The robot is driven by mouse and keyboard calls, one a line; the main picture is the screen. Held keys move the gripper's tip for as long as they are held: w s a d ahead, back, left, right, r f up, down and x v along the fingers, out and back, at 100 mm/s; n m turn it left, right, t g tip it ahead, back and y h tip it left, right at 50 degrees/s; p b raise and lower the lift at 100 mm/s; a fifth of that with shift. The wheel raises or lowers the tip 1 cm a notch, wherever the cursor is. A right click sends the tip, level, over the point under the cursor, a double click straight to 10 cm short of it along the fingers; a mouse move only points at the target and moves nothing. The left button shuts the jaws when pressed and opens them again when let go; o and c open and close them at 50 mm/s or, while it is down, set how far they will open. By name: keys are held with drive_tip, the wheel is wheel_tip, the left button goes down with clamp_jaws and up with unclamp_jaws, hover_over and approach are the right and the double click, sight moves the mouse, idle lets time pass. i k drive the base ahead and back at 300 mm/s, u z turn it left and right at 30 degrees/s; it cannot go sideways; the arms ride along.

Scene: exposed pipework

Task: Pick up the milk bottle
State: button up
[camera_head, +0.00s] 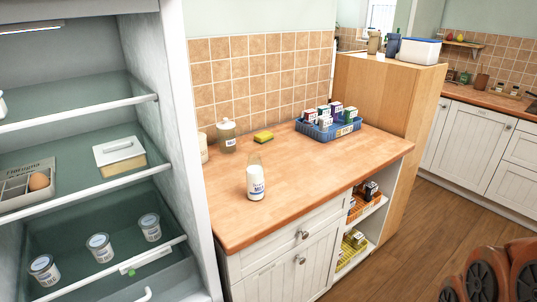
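The milk bottle (256,181) stands upright on the wooden countertop (300,180), left of its middle. It has a clear narrow neck, a white lower body and a dark-printed label. Nothing touches it, and its front side is fully visible. My gripper is not in view, so its distance from the bottle and its opening cannot be seen.
An open fridge (186,150) with shelves stands close on the left. A blue crate (329,129) of small cartons sits at the back right. The counter right of the bottle is clear.

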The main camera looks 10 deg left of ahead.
sight(255, 178)
drive_tip(key=i, duration=0.65)
drive_tip(key=u, duration=1.85)
drive_tip(key=i, duration=0.5)
drive_tip(key=z, duration=0.05)
